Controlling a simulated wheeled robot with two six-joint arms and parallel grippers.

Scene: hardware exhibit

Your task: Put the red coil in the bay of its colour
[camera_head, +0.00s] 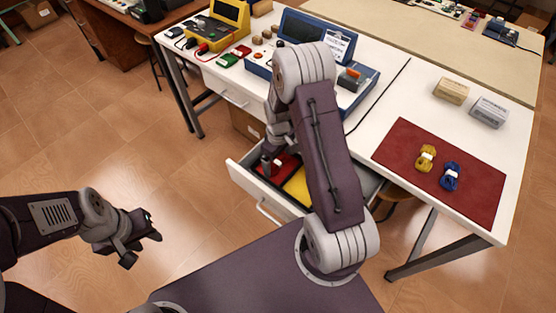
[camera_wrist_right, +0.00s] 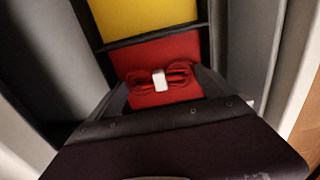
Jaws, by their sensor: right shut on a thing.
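The red coil (camera_wrist_right: 176,73), tied with a white band, is between the fingers of my right gripper (camera_wrist_right: 163,92) in the right wrist view. My right gripper (camera_head: 272,166) is shut on it, down in the open drawer (camera_head: 240,174) at the red bay (camera_head: 290,166). The red bay's floor also shows behind the coil in the right wrist view (camera_wrist_right: 188,46). I cannot tell whether the coil touches that floor. The yellow bay (camera_head: 298,187) lies beside the red one. My right arm hides the rest of the drawer. My left gripper (camera_head: 146,248) is open and empty over the floor.
On the white table, a dark red mat (camera_head: 410,150) holds a yellow coil (camera_head: 426,158) and a blue coil (camera_head: 450,176). Two blocks stand behind it. A blue instrument case (camera_head: 362,82) and a yellow meter (camera_head: 228,22) stand further left. The drawer walls are close around my right gripper.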

